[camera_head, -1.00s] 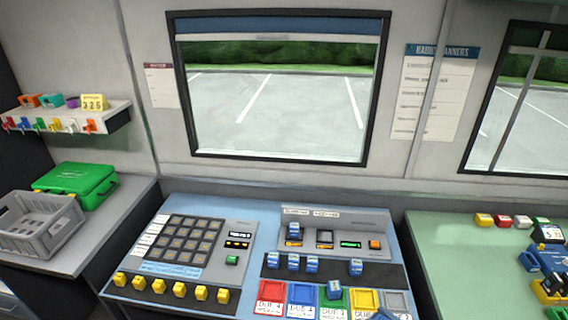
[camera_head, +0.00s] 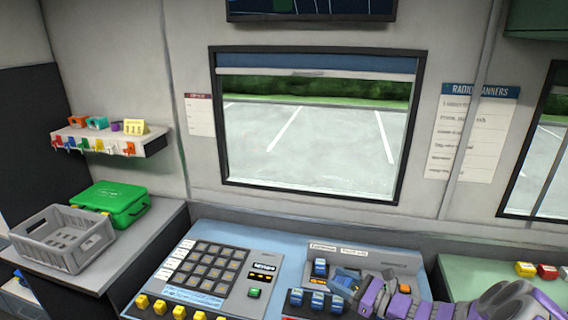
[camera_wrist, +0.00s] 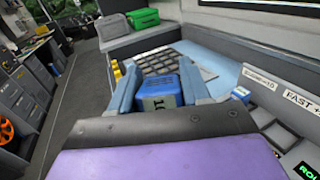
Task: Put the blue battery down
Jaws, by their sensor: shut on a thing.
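The blue battery (camera_wrist: 160,93) is held between the two fingers of my gripper (camera_wrist: 158,78) in the wrist view. Dark marks show on its near face. In the head view, my gripper (camera_head: 346,282) is above the console beside the charger panel, and my purple arm hides part of that panel. The held battery is hard to make out there. Another blue battery (camera_head: 320,267) stands in a charger slot just left of my gripper. Several more blue batteries (camera_head: 317,300) stand in a row on a dark strip below.
A keypad panel (camera_head: 210,270) with yellow pieces along its front lies left of the charger. A grey crate (camera_head: 62,240) and a green case (camera_head: 112,203) are on the left counter. The green counter (camera_head: 470,275) at right is partly hidden by my arm.

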